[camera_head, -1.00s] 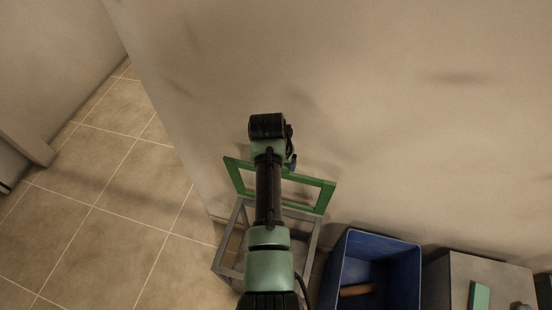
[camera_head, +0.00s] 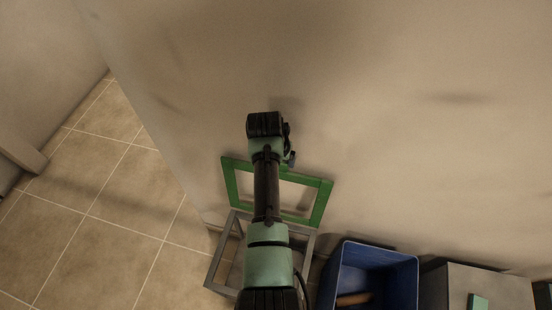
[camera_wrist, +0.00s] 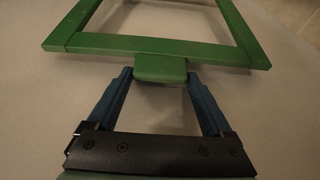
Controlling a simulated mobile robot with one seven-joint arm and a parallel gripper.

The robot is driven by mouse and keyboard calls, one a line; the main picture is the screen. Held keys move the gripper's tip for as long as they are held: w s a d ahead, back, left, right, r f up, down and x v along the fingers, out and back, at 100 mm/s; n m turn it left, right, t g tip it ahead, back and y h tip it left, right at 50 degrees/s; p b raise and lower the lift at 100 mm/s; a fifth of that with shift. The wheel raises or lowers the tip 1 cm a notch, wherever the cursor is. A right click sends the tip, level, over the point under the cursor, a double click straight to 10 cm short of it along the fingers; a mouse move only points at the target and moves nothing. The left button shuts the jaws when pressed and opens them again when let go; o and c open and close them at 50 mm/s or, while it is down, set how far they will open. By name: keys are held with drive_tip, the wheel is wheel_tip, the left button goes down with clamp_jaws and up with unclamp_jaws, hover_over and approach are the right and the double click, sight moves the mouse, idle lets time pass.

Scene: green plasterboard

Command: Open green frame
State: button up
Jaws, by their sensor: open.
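The green frame (camera_head: 321,203) is a rectangular green border at the wall, above a grey metal stand, in the head view; my arm covers part of it. In the wrist view the green frame (camera_wrist: 150,46) fills the top, with a green tab (camera_wrist: 160,69) sticking out from its near bar. My gripper (camera_wrist: 160,80) is open, with its two blue fingers pointing at the frame. The tab lies between or just beyond the fingertips; I cannot tell whether they touch it. In the head view the fingers are hidden behind my arm.
The grey metal stand (camera_head: 222,258) is below the frame. A blue bin (camera_head: 385,262) with a brown object (camera_head: 354,299) inside stands to its right. A grey box (camera_head: 500,285) is farther right. Tiled floor (camera_head: 100,200) is clear on the left.

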drive_tip(key=shift+o, duration=0.8)
drive_tip(key=shift+s, duration=0.1)
drive_tip(key=v, duration=1.3)
drive_tip(key=shift+f, duration=0.1)
